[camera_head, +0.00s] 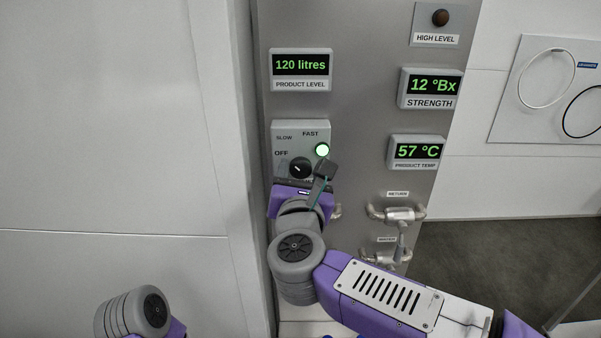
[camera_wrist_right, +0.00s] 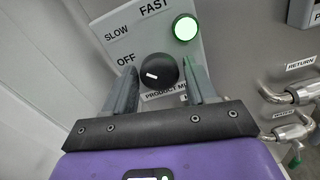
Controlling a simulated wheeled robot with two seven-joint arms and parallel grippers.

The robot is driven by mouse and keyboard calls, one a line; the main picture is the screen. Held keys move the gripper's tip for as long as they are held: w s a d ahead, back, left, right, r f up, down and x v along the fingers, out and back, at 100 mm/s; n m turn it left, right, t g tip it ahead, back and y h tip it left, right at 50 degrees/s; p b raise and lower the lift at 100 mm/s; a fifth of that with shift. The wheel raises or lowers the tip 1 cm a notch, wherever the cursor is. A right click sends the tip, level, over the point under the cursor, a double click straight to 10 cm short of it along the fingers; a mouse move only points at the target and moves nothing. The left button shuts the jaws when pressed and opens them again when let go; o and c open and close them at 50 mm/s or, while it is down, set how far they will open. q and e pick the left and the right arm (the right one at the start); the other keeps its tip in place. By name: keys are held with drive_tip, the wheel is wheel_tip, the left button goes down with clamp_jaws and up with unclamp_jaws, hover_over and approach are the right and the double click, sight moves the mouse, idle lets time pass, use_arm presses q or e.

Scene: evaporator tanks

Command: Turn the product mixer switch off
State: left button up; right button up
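The product mixer switch is a round black knob (camera_wrist_right: 158,72) on a light grey panel, below the OFF, SLOW and FAST labels. Its white mark lies on the knob's left part; I cannot tell exactly which label it points to. The knob also shows in the head view (camera_head: 301,167). The green lamp (camera_wrist_right: 185,28) beside FAST is lit. My right gripper (camera_wrist_right: 166,70) is open, with one finger on each side of the knob. Gaps show between fingers and knob in the wrist view; contact is not visible. The gripper covers part of the PRODUCT MIXER label. My left gripper is out of view.
The PRODUCT LEVEL display (camera_head: 301,67) is above the switch panel. The PRODUCT TEMP display (camera_head: 417,152) is to the right. The RETURN valve (camera_head: 398,213) and a second pipe valve (camera_head: 385,256) stick out at the lower right, close to my right arm.

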drive_tip(key=c, duration=0.7)
drive_tip(key=shift+c, duration=0.2)
drive_tip(key=shift+n, duration=0.3)
drive_tip(key=n, duration=0.8)
drive_tip(key=shift+n, duration=0.3)
drive_tip(key=o, duration=1)
drive_tip(key=shift+o, duration=0.2)
